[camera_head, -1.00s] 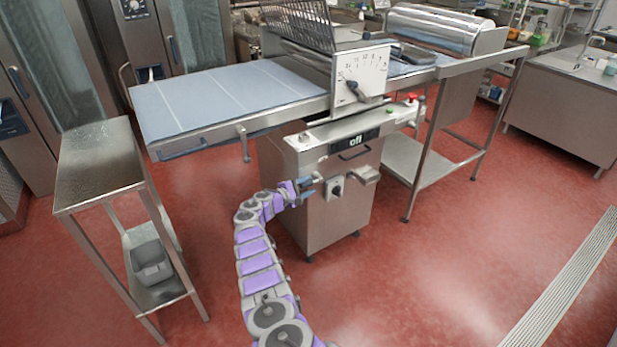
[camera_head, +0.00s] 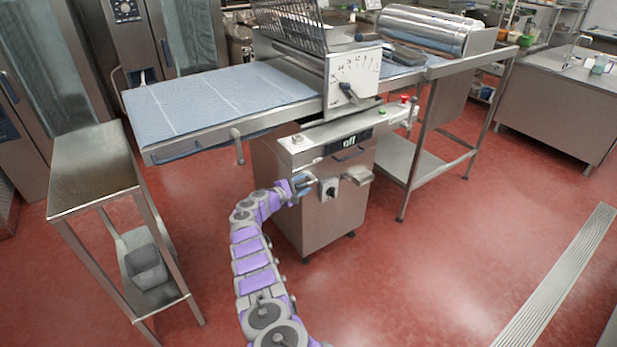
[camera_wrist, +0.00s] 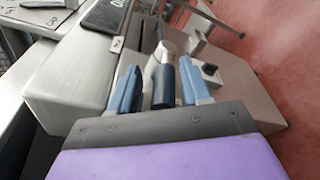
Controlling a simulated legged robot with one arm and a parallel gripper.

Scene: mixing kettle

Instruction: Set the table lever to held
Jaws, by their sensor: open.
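A lever with a dark cylindrical grip (camera_wrist: 163,86) and a pale metal root (camera_wrist: 166,50) projects from the machine's front in the wrist view. I take it for the table lever. My gripper (camera_wrist: 159,66) is open, its two blue fingers on either side of this grip. Narrow gaps seem to show beside the grip; contact is unclear. In the head view my gripper (camera_head: 302,183) is at the upper front of the steel cabinet (camera_head: 325,222), left of a black knob (camera_head: 331,191). The lever is mostly hidden by my gripper there.
The control panel (camera_head: 310,143) above reads "off". The long table (camera_head: 215,100) overhangs to the left, with a small handle (camera_head: 238,147) hanging from its edge. A steel stand (camera_head: 90,165) is at left.

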